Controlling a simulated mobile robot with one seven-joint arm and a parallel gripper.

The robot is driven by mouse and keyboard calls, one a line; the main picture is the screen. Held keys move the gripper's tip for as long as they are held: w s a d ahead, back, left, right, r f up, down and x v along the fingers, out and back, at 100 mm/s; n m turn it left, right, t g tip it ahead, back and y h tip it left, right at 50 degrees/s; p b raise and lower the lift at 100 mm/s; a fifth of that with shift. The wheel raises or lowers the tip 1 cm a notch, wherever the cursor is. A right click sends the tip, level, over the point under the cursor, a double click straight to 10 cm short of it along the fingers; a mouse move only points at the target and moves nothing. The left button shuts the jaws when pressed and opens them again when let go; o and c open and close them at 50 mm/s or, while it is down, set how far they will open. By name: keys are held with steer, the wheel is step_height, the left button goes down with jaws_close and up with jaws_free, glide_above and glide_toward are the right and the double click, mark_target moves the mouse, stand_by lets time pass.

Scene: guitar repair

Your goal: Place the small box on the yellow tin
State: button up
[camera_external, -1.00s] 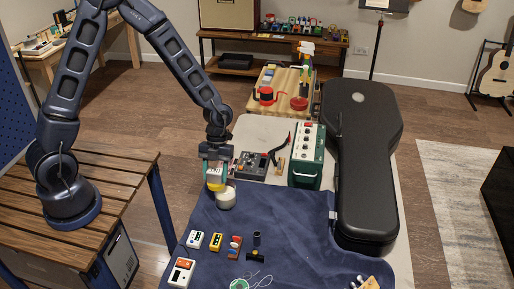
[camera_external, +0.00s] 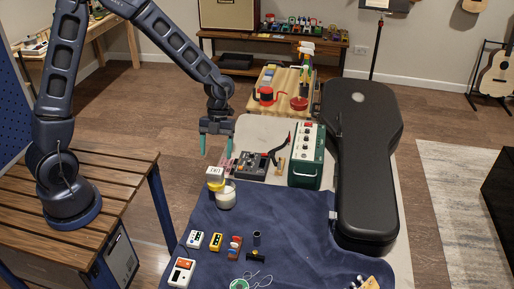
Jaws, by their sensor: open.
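A small white box (camera_external: 214,171) sits on top of the yellow tin (camera_external: 215,186), near the left edge of the workbench. The tin stands upright, just left of and close to a white round container (camera_external: 226,199); I cannot tell if they touch. My gripper (camera_external: 216,147) is open and empty. Its teal fingers point down, above and slightly beyond the box, apart from it.
A dark pedal unit (camera_external: 251,166) and a green amplifier (camera_external: 306,157) stand to the right. A black guitar case (camera_external: 363,165) lies along the right side. Several small pedals rest on the blue cloth (camera_external: 287,222) in front.

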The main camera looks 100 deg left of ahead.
steer(key=s+d+r+n+y, duration=0.2)
steer(key=s+d+r+n, duration=0.15)
steer(key=d+r, duration=0.5)
steer(key=s+d+r+n+y, duration=0.2)
steer(key=d+r+n, duration=0.3)
steer(key=d+r, duration=0.3)
steer(key=s+d+r+n+t, duration=0.2)
steer(key=s+d+r+n, duration=0.2)
steer(key=s, duration=0.3)
steer(key=s+d+r+n+t, duration=0.2)
steer(key=s+d+r+n, duration=0.2)
steer(key=s, duration=0.4)
steer(key=shift+s+d+n+t, duration=0.2)
steer(key=shift+d+n+t, duration=0.1)
steer(key=shift+d+n, duration=0.4)
steer(key=shift+a+r, duration=0.1)
